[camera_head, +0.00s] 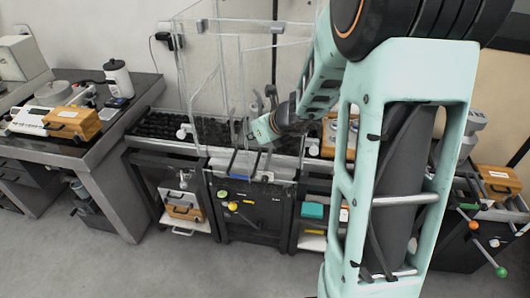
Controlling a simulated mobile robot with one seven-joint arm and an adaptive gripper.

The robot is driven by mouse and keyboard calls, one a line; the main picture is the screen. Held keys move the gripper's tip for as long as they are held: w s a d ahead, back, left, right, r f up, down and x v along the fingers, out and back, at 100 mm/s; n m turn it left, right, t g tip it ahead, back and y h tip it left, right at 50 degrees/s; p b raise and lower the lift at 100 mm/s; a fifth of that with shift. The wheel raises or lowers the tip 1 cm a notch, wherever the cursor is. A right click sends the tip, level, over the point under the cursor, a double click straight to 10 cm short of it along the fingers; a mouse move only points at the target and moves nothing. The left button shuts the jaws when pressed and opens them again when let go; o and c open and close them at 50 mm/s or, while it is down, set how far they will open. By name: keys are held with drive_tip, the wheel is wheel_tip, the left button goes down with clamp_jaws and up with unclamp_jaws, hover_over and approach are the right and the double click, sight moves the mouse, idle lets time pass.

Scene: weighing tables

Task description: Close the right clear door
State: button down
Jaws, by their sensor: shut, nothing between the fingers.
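A clear-walled case (187,70) stands on the middle table, left of my arm's large links. Its clear panels overlap, and some stand at an angle. I cannot tell for sure which pane is the right clear door or how far open it is. A white knob (313,147) shows at the case's lower right, beside my arm. My gripper (249,136) is small in view at the end of the mint wrist, low by the case's panes. It looks shut and empty. Whether it touches a pane is unclear, and my arm hides part of the right side.
A grey side table (105,135) on the left holds a white bottle (118,78), a wooden box (72,122) and a scale. Another wooden box (499,180) and rods with coloured knobs stand at the right. The front floor (190,265) is clear.

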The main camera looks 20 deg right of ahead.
drive_tip(key=w+m+h, duration=0.1)
drive_tip(key=w+m, duration=0.1)
drive_tip(key=w, duration=0.7)
drive_tip(key=shift+a+h+p, duration=0.15)
drive_tip(key=shift+h+p, duration=0.15)
drive_tip(key=shift+h, duration=0.1)
